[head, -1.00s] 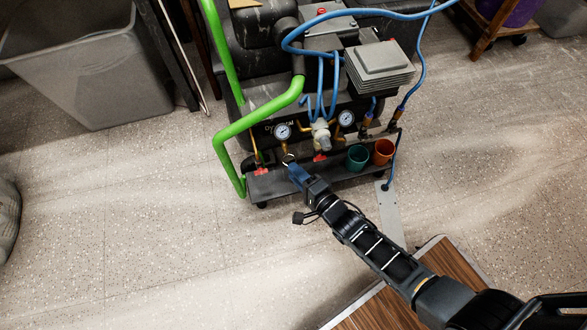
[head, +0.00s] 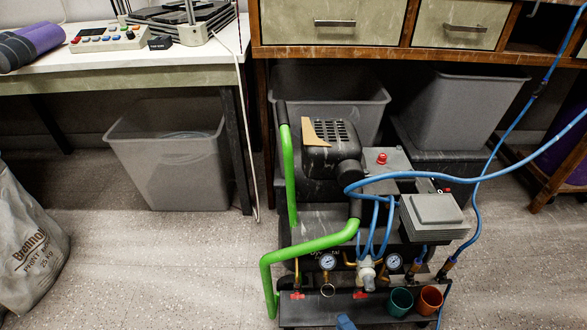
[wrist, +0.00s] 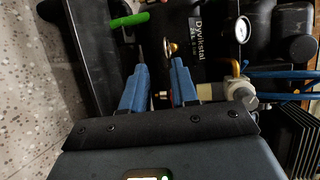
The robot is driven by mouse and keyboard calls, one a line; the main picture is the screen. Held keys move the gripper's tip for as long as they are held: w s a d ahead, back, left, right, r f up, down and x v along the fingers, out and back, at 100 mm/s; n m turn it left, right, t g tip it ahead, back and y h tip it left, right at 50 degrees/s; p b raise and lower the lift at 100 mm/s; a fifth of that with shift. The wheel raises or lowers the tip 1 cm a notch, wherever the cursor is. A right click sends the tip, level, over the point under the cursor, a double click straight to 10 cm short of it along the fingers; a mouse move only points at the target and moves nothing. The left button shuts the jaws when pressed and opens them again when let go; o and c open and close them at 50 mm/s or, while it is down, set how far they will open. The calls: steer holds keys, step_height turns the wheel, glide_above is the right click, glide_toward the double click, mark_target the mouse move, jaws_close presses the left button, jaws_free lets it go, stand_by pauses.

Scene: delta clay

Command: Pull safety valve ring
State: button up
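The safety valve ring (head: 328,291) is a thin metal ring hanging below the left pressure gauge (head: 327,262) on the front of the compressor (head: 322,218). In the head view only the blue tip of my gripper (head: 345,322) shows at the bottom edge, below and slightly right of the ring. In the wrist view my gripper (wrist: 159,72) has two blue fingers apart, with nothing clearly held between them. A round brass fitting (wrist: 170,49) shows just beyond the right fingertip. I cannot tell the ring's outline there.
A green tube handle (head: 300,247) stands left of the gauges. Red valve levers (head: 297,296), a green cup (head: 400,301) and an orange cup (head: 430,299) are close by. Blue hoses (head: 440,182) loop at the right. Open floor (head: 190,270) lies left.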

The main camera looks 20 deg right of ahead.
steer(key=s+r+n+h, duration=0.1)
steer(key=s+r+n, duration=1.3)
steer(key=s+r, duration=1.05)
step_height(320, 180, up, 43)
steer(key=n+g+p, duration=0.1)
steer(key=n+p, duration=0.2)
steer(key=p, duration=2.7)
steer(key=shift+a+f+n, duration=0.2)
steer(key=shift+a+n, duration=0.05)
steer(key=shift+n, duration=0.15)
steer(key=shift+s, duration=0.1)
